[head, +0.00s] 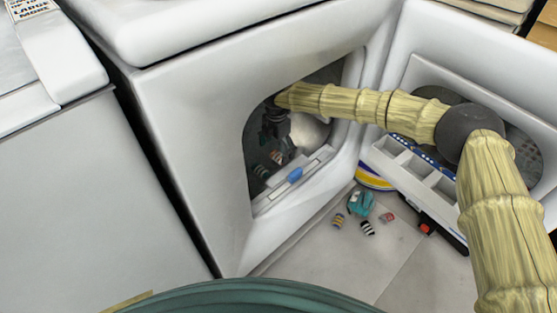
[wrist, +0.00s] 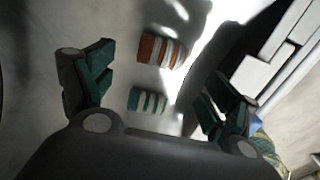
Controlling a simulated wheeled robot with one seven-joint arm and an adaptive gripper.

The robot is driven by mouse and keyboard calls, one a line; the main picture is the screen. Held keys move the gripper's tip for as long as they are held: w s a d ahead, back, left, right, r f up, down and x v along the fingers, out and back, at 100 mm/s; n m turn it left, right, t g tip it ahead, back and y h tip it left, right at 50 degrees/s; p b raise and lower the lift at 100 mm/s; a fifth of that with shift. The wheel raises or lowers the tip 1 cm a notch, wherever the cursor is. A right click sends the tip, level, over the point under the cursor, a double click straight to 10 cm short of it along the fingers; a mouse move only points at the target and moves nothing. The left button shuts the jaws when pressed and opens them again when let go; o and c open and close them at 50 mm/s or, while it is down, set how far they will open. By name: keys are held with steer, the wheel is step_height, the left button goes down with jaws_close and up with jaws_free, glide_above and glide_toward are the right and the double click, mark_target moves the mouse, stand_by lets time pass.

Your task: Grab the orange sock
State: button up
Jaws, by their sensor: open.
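The orange sock (wrist: 160,51), a small rolled bundle with orange and white stripes, lies on a pale surface in the wrist view. It appears between and beyond the fingertips of my gripper (wrist: 158,72), which is open and empty. A teal and white striped bundle (wrist: 147,101) lies nearer the gripper's palm. In the head view my gripper (head: 276,137) is inside the white machine's opening. A small striped bundle (head: 277,157) shows just below it, its colours hard to make out there.
The white machine (head: 190,95) has its door (head: 395,65) open on the right. A blue object (head: 295,174) lies on the opening's lower ledge. On the floor are a teal object (head: 360,203), a yellow striped bundle (head: 337,220), a black-and-white bundle (head: 367,228) and a red item (head: 388,217).

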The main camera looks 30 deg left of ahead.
mark_target(275, 159)
steer(key=f, duration=0.1)
steer(key=f+b, duration=0.1)
steer(key=f, duration=0.1)
steer(key=f+b, duration=0.1)
steer(key=shift+s+a+f, duration=0.1)
steer(key=shift+s+f, duration=0.15)
steer(key=c, duration=1)
